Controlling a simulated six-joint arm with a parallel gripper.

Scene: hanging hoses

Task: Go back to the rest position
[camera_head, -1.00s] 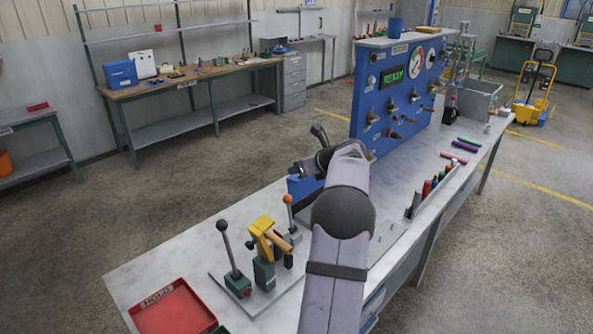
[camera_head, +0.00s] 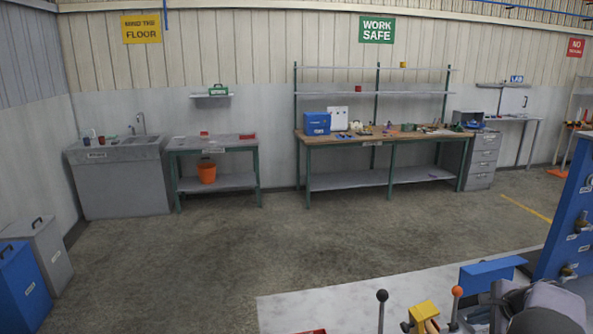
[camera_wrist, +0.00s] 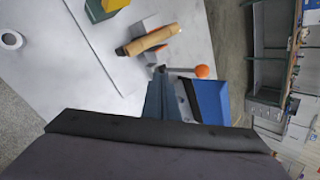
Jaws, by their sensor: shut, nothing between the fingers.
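My gripper (camera_wrist: 164,98) points away from the wrist camera with its fingers together and nothing between them. It is near the orange-knobbed lever (camera_wrist: 202,71) and the wooden handle (camera_wrist: 152,40) in the wrist view; I cannot tell the exact gap. In the head view only part of my arm shows at the bottom right corner, and the fingertips cannot be made out there.
The blue panel (camera_head: 572,225) stands at the right edge. Open floor (camera_head: 240,235) is beyond.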

